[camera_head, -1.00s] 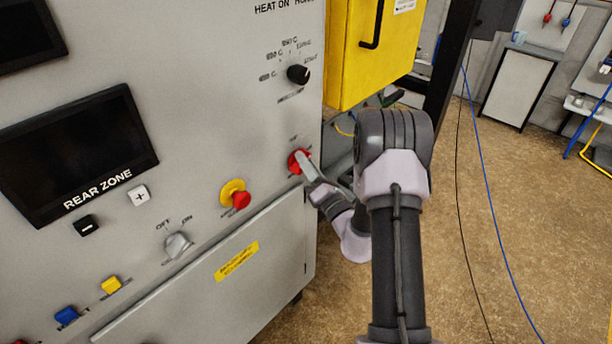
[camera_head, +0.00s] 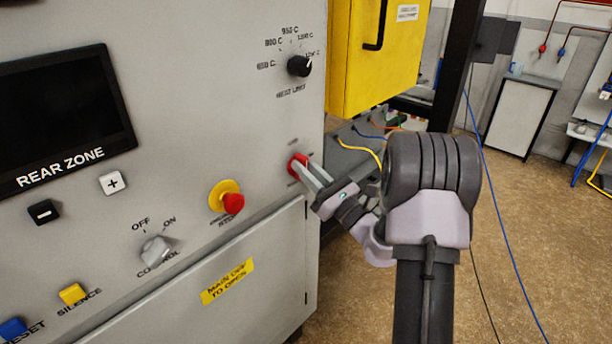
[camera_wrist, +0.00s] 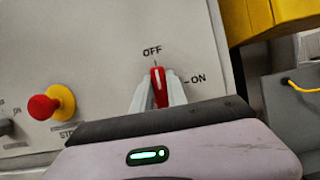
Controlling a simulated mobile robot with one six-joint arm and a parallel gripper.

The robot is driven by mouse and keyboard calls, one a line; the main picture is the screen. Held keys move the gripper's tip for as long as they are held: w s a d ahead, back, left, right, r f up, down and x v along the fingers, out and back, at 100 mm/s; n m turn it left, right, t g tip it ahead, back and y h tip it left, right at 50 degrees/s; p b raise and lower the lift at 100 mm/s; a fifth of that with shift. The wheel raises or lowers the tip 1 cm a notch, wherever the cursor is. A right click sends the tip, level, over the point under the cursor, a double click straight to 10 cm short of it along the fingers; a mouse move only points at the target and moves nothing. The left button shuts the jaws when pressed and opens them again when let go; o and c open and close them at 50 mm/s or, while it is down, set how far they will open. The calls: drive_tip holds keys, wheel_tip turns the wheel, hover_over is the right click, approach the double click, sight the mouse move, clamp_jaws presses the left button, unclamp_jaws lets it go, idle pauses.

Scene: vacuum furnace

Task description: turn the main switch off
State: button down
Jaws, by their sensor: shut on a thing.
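The main switch (camera_head: 296,160) is a red knob at the right edge of the grey panel, and my gripper (camera_head: 308,171) is shut on it. In the wrist view the red handle of the main switch (camera_wrist: 158,82) stands between the two pale fingers of my gripper (camera_wrist: 158,96). Its white line points up at the OFF label (camera_wrist: 152,51). The ON label (camera_wrist: 198,79) is to the right of the handle. The fingers hide the lower part of the knob.
A red emergency button on a yellow base (camera_head: 227,198) is left of the switch, with the control knob (camera_head: 156,250) farther left. A black rotary selector (camera_head: 299,66) is above. A yellow cabinet (camera_head: 372,60) and loose cables are at the right.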

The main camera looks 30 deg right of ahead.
drive_tip(key=shift+r+n+y, duration=0.15)
drive_tip(key=shift+n+y, duration=0.15)
drive_tip(key=shift+n, duration=0.1)
drive_tip(key=c, duration=1.3)
unclamp_jaws()
drive_tip(key=b+v, duration=0.1)
drive_tip(key=v, duration=1.6)
drive_tip(key=shift+s+d, duration=0.1)
drive_tip(key=shift+s, duration=0.15)
